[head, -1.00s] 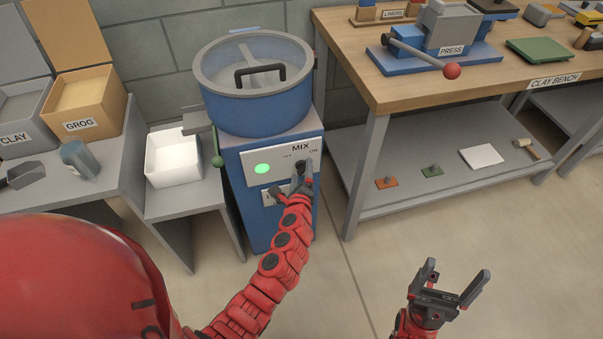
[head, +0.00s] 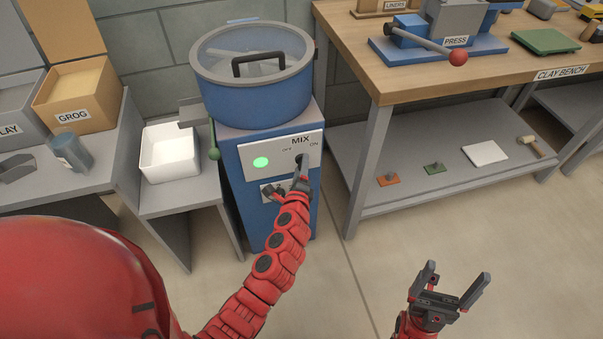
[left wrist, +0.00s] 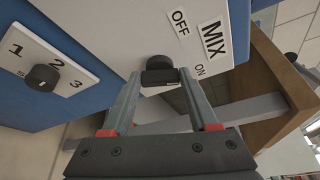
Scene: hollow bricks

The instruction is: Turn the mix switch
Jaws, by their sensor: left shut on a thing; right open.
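The mix switch is a dark knob (head: 301,158) on the white panel (head: 233,158) of the blue mixer (head: 262,98), under the word MIX. In the left wrist view the knob (left wrist: 158,66) sits between the fingertips, beside the OFF and ON marks. Its exact pointing is hard to tell. My left gripper (head: 300,168) is shut on the knob; its fingertips also show in the left wrist view (left wrist: 160,80). A round green light (head: 261,162) glows on the panel. My right gripper (head: 450,285) is open and empty over the floor.
A second knob (left wrist: 42,78) with marks 1, 2, 3 is just below the panel. A white bin (head: 168,160) stands left, the clay bench (head: 400,85) right. The floor in front is clear.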

